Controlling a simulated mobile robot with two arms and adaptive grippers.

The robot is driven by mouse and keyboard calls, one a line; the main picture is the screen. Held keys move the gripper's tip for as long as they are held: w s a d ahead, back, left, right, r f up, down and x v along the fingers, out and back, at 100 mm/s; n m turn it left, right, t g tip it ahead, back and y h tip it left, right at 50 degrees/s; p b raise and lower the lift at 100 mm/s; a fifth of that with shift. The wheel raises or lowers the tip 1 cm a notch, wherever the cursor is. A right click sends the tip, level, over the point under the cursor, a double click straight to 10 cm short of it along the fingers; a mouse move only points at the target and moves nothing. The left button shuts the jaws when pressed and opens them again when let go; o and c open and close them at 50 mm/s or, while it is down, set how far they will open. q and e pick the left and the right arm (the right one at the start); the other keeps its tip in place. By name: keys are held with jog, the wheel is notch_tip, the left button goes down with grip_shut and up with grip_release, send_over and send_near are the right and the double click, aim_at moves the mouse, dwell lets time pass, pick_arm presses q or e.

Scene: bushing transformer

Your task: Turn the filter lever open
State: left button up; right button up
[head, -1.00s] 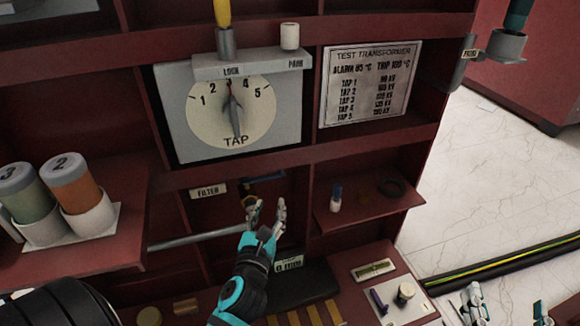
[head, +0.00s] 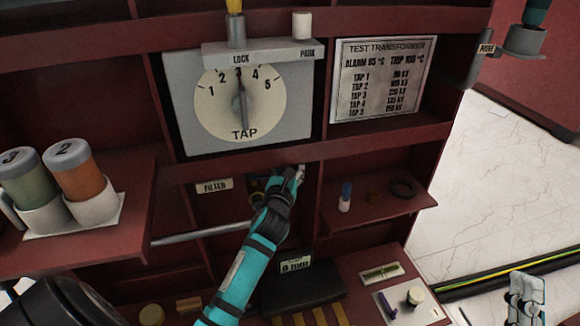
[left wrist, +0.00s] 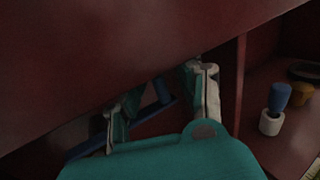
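The FILTER label (head: 213,186) marks a recess in the red cabinet below the tap dial. A blue bar (left wrist: 158,92), likely the filter lever, shows in the left wrist view inside the dark recess. Only a little of the blue part shows in the head view, behind my gripper. My left gripper (head: 288,180) reaches up into this recess. In the left wrist view its fingers (left wrist: 160,105) are spread apart, with part of the blue bar seen between them; contact is unclear. My right gripper (head: 524,297) is at the lower right, away from the cabinet; its finger opening is unclear.
A red panel edge (left wrist: 90,60) hangs close above the left fingers. A shelf (head: 375,207) to the right holds a blue-and-white small item (head: 345,197) and a dark ring (head: 403,188). A grey rod (head: 200,234) crosses left of my arm.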

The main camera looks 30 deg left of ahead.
pick_arm(q)
grip_shut()
jog(key=shift+a, duration=0.1)
dwell(0.6)
